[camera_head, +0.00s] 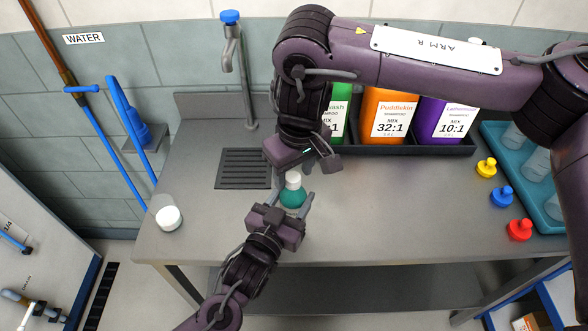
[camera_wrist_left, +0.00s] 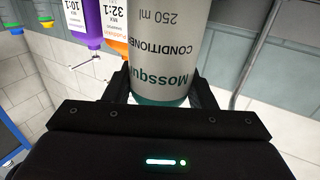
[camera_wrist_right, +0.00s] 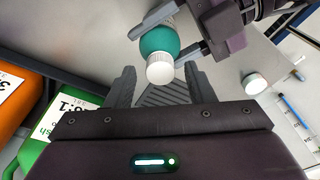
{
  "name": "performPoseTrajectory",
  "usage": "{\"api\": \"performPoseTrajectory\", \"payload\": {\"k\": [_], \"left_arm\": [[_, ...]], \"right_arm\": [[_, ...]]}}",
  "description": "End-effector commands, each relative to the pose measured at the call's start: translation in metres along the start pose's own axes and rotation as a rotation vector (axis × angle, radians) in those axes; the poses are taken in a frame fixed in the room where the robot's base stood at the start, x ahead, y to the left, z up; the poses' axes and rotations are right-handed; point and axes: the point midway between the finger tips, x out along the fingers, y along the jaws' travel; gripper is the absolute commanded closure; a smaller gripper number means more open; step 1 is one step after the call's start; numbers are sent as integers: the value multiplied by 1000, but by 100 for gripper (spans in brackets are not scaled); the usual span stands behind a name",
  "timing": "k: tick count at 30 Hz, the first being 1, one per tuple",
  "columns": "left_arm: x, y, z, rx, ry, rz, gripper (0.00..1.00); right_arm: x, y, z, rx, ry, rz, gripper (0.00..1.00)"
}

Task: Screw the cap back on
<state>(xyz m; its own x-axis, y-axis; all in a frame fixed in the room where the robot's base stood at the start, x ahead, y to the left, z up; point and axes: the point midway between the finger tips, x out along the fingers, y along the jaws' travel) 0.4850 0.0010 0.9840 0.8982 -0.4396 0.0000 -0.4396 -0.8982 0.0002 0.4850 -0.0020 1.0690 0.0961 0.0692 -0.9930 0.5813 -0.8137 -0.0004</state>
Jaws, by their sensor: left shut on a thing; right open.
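A teal bottle (camera_head: 292,197) with a white cap (camera_head: 293,180) on top stands over the bench. My left gripper (camera_head: 294,202) is shut around its body. In the left wrist view the bottle (camera_wrist_left: 165,50) shows a pale label with upside-down lettering and a teal band. My right gripper (camera_head: 297,171) is open just above the bottle. In the right wrist view the cap (camera_wrist_right: 160,70) lies in the gap near the open fingertips, with no clear contact. I cannot tell how tightly the cap sits.
A small white-topped container (camera_head: 168,218) stands at the bench's left end. Shampoo jugs, including an orange one (camera_head: 386,112), stand at the back. Yellow, blue and red stoppers (camera_head: 519,230) and a teal tray (camera_head: 549,222) are at the right. The bench front is clear.

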Motion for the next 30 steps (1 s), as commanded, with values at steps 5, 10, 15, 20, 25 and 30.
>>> {"api": "performPoseTrajectory", "payload": {"k": [5, 10, 15, 20, 25, 30], "left_arm": [[0, 0, 1, 0, -1, 0, 100], [0, 0, 1, 0, -1, 0, 100], [0, 0, 0, 0, -1, 0, 100], [0, 0, 0, 0, -1, 0, 100], [0, 0, 0, 0, -1, -1, 100], [0, 0, 0, 0, -1, -1, 100]], "right_arm": [[-24, 0, -4, -2, 4, 4, 51], [-41, 0, -5, -1, 2, 2, 51], [-43, 0, -5, -1, 0, 0, 51], [-43, 0, -5, -2, 0, 0, 55], [-44, 0, -5, -79, -4, 0, 55], [-47, 0, -6, -352, -19, -1, 55]]}}
